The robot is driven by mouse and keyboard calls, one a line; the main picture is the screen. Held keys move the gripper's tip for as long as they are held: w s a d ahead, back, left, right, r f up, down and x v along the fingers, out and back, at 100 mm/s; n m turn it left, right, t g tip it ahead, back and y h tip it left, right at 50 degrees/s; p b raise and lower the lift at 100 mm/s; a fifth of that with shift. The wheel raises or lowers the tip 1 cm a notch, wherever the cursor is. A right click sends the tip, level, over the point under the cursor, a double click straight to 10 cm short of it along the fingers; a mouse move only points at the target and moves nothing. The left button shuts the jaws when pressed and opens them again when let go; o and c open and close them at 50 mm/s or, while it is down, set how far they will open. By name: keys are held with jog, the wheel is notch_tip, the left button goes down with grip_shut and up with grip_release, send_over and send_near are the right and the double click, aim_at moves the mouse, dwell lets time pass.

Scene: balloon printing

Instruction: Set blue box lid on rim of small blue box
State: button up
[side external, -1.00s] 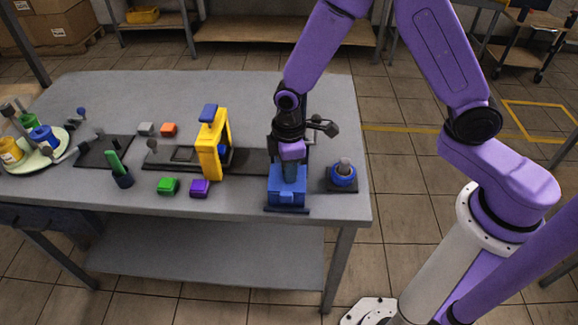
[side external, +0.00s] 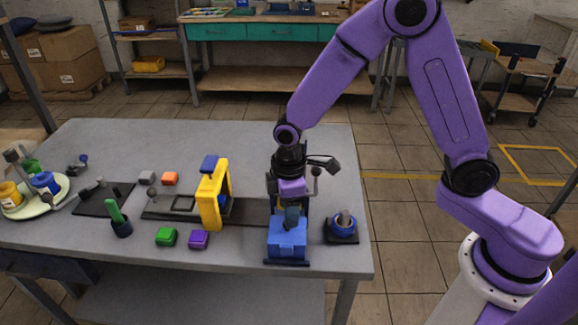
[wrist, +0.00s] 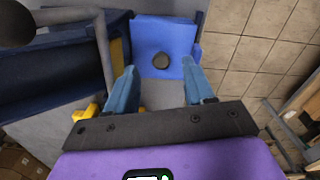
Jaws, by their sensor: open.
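The small blue box (side external: 288,246) stands near the front right edge of the table in the side view. My gripper (side external: 291,222) points down directly above it, its blue-grey fingers overlapping the box's top in the picture. In the wrist view a blue lid (wrist: 177,37) with a round dark knob lies ahead of my gripper (wrist: 159,66). The fingers are spread apart, one to each side of the knob, with nothing clearly held between them. The lid appears to lie on the box, but how evenly it meets the rim is hidden.
A blue round pot (side external: 342,225) on a dark base stands just right of the box. The table's back middle is clear.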

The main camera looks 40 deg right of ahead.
notch_tip(320, 180, up, 12)
jog(key=s+d, duration=0.6)
jog(key=s, duration=0.5)
jog(key=s+d, duration=0.6)
jog(key=s, duration=0.6)
jog(key=shift+d+n, duration=0.15)
jog(key=shift+n, duration=0.15)
jog(key=shift+r, duration=0.1)
